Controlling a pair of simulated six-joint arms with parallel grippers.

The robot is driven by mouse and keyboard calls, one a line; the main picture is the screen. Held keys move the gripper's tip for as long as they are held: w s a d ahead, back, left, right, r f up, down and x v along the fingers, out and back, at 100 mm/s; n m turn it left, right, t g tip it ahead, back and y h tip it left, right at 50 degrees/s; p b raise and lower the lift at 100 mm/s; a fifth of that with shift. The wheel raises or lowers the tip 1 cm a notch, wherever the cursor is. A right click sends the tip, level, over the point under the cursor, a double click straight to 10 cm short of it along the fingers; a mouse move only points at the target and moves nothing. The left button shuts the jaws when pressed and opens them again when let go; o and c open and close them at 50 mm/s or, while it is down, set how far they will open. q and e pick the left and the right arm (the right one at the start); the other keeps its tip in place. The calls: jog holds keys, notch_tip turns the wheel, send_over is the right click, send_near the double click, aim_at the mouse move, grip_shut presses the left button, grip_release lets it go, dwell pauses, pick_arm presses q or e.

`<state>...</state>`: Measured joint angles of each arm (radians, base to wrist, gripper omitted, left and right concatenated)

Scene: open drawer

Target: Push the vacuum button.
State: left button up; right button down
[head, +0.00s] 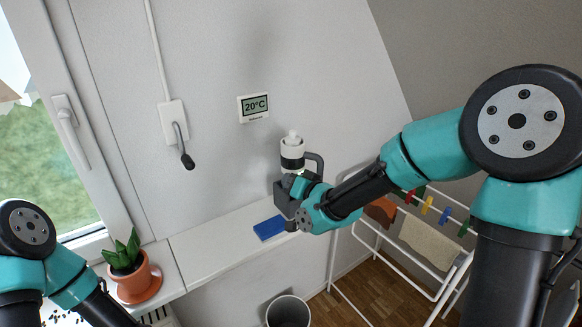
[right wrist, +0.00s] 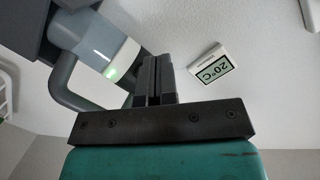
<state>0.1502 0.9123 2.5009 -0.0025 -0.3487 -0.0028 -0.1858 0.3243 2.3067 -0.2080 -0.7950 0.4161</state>
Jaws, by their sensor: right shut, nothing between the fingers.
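The vacuum (head: 292,152) is a white and dark handheld unit with a loop handle, upright against the wall above the white ledge. My right gripper (head: 284,193) is at its lower part in the head view and covers some of it. In the right wrist view the vacuum (right wrist: 98,42) shows at upper left, with a small green light (right wrist: 111,73) on its pale body. There the fingers of my right gripper (right wrist: 153,72) are shut and empty, close beside the vacuum; I cannot tell whether they touch it. No separate button is clear. My left gripper is out of view.
A potted plant (head: 131,276) stands at left by the window. A drying rack (head: 405,262) and bin (head: 288,311) stand below.

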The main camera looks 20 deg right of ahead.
jog(key=s, duration=0.1)
jog(key=s+a, duration=0.1)
jog(key=shift+s, duration=0.4)
